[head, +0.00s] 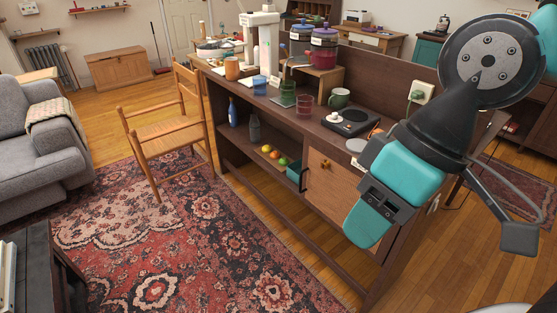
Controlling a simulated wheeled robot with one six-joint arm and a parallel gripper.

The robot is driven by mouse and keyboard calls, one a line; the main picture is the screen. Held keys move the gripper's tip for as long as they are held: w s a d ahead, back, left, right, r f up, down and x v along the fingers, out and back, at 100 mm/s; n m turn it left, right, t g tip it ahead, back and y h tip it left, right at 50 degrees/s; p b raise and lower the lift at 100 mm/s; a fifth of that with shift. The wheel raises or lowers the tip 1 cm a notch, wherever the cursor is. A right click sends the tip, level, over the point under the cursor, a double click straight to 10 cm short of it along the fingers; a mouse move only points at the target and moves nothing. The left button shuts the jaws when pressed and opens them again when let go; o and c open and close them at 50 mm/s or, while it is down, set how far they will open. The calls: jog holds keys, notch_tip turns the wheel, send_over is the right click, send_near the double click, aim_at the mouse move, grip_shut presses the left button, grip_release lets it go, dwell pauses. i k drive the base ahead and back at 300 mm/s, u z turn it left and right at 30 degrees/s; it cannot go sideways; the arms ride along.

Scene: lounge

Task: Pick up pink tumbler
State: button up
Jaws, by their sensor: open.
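The pink tumbler (305,106) is a small see-through glass. It stands upright on the dark wooden sideboard, near its front edge. A green glass (288,94) stands close on its left, and a green mug (340,98) stands to its right. My gripper (366,226) is at the right of the view, in front of the sideboard's cabinet door, lower in the picture than the tumbler and clearly apart from it. It is open, with nothing seen in it. My arm hides part of the sideboard's right end.
A black hotplate (350,121) with a small white cup on it lies right of the tumbler. A blue glass (260,84) and an orange mug (232,68) stand farther left. A wooden chair (168,132) stands by the sideboard's left end. The patterned rug (190,250) in front is clear.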

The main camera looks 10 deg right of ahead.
aim_at(305, 103)
jog(key=u, duration=0.75)
jog(key=i, duration=1.85)
jog(key=z, duration=0.55)
